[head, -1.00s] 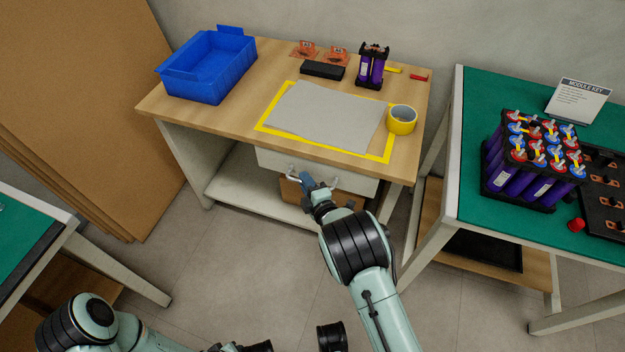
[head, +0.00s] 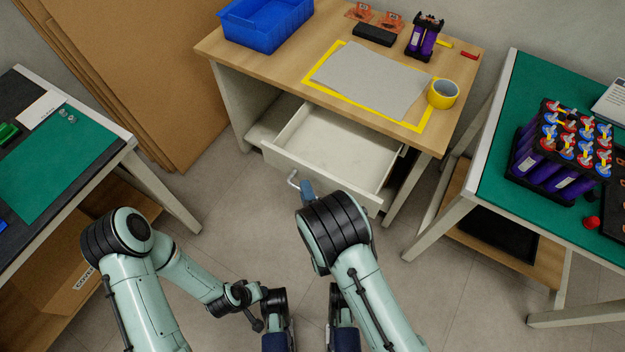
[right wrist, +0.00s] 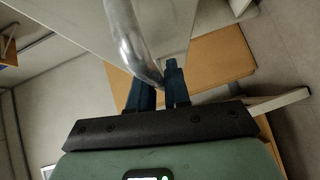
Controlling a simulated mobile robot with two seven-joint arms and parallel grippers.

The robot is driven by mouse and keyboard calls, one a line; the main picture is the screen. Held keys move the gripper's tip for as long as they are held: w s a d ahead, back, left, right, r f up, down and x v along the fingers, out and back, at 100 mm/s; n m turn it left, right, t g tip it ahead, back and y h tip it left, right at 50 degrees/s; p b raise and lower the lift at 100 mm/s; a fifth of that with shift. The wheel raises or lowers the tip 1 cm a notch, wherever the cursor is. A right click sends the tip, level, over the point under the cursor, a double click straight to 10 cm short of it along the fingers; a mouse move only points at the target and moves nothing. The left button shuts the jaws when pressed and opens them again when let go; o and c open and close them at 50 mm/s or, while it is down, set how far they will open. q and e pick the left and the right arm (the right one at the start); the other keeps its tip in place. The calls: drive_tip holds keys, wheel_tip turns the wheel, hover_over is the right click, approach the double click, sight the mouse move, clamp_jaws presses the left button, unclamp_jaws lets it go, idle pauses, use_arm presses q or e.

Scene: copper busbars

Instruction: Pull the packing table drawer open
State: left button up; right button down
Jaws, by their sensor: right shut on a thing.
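The drawer (head: 340,150) of the packing table (head: 290,68) is pulled well out, and its pale, empty inside shows below the table top. Its metal bar handle (head: 293,180) sticks out from the front panel; it is large in the right wrist view (right wrist: 131,45). My right gripper (head: 306,188) is at this handle, mostly hidden by its own arm. In the right wrist view its blue fingers (right wrist: 158,88) are shut on the handle bar. My left arm is folded low at the left, and its jaws cannot be made out.
On the table top are a blue bin (head: 265,28), a grey sheet (head: 370,80) and a yellow tape roll (head: 443,94). A green-topped table (head: 490,130) stands close at right, another (head: 55,170) at left. Bare floor (head: 240,215) lies before the drawer.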

drive_tip(key=shift+s, duration=0.15)
use_arm(q)
drive_tip(key=shift+s, duration=0.1)
use_arm(e)
drive_tip(key=c, duration=1.2)
unclamp_jaws()
use_arm(q)
drive_tip(key=shift+s+d+r+g+p, duration=0.2)
drive_tip(key=shift+s+d+r+p, duration=0.15)
drive_tip(key=shift+s+r, duration=0.15)
drive_tip(key=shift+s+d+r+g+p, duration=0.2)
drive_tip(key=shift+s+r+p, duration=0.15)
drive_tip(key=shift+s, duration=0.25)
use_arm(e)
drive_tip(key=v, duration=1.3)
drive_tip(key=shift+s, duration=0.2)
drive_tip(key=shift+f, duration=0.1)
